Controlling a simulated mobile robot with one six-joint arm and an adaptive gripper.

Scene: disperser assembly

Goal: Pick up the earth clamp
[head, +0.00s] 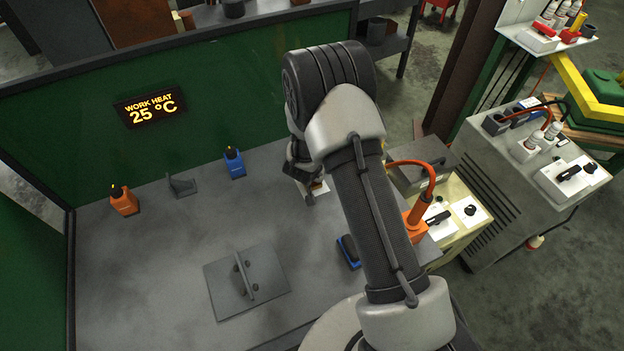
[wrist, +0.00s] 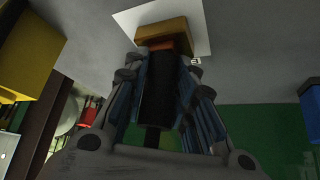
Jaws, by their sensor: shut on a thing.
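In the wrist view, my gripper (wrist: 160,68) is shut on a black, handle-like thing, which I take to be the earth clamp (wrist: 158,95). Its far end shows an orange band beside a tan block (wrist: 163,34) over a white square (wrist: 198,22). I cannot tell whether the clamp touches the block or the surface. In the head view, my gripper (head: 303,190) is low over the back right of the grey table, beside a small white and orange patch. My arm hides most of this spot, and the clamp cannot be made out there.
A grey plate with an upright piece (head: 220,298) lies on the table (head: 130,270). A blue-edged thing (head: 348,251) and an orange holder (head: 416,222) are right. The table's left is clear.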

